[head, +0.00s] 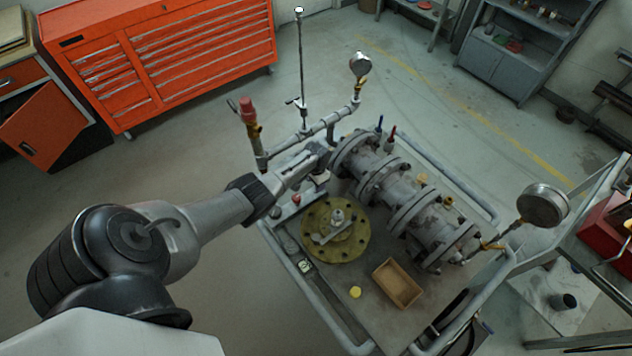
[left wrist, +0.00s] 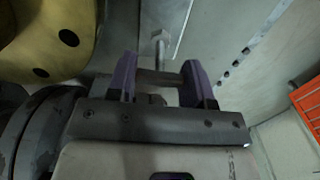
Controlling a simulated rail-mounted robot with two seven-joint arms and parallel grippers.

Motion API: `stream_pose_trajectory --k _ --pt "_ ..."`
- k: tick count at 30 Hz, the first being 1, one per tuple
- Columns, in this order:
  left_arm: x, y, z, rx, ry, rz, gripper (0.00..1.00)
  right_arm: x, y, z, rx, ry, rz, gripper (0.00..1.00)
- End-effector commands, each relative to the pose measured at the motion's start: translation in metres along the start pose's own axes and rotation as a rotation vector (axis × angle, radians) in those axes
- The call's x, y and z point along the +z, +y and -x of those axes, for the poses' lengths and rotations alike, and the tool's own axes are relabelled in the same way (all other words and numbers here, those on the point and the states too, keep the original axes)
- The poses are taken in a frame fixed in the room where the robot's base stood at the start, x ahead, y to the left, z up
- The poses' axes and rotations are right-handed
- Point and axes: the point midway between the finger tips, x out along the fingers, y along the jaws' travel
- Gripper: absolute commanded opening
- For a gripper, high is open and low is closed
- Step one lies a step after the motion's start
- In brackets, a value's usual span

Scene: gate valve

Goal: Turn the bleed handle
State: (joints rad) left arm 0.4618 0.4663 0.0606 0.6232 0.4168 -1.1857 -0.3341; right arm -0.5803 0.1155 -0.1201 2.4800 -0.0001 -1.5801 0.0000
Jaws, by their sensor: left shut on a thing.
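My left arm comes in from the left in the head view, and its gripper (head: 320,157) is at the left end of the flanged grey valve body (head: 395,195). In the left wrist view the two purple fingers of my left gripper (left wrist: 160,82) stand on either side of a grey bar (left wrist: 158,78), which I take for the bleed handle. The gripper is shut on it. A grey bolt-like stem (left wrist: 160,40) shows just beyond the fingers. In the head view the handle is hidden by the gripper. My right gripper is in neither view.
A yellow flange with bolt holes (head: 345,250), a wooden tray (head: 397,284) and a yellow cap (head: 355,292) lie on the cart top. Gauges (head: 543,204) and a red-topped fitting (head: 249,112) stand up around it. An orange tool cabinet (head: 160,60) stands behind.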

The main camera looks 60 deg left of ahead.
Motion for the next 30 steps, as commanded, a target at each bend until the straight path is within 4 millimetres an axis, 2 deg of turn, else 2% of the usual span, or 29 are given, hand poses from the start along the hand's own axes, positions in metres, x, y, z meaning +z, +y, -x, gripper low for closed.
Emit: stream_pose_trajectory --k 6,7,15,23,26,30 --pt "0.0 0.0 -0.001 -0.002 0.0 -0.003 0.23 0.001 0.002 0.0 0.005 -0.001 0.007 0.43" --pt "0.0 0.0 -0.001 -0.002 0.0 -0.003 0.49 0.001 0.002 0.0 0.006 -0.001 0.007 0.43" --pt "0.0 0.0 0.0 -0.001 0.0 -0.001 0.72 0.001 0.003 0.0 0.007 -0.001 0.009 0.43" --pt "0.0 0.0 0.002 -0.001 0.0 -0.001 0.72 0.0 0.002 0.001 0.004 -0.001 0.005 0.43" --pt "0.0 0.0 0.011 -0.001 0.001 -0.001 0.72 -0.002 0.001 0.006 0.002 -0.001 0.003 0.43" --pt "0.0 -0.001 0.035 -0.002 0.002 -0.002 0.72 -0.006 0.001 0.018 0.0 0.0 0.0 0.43"
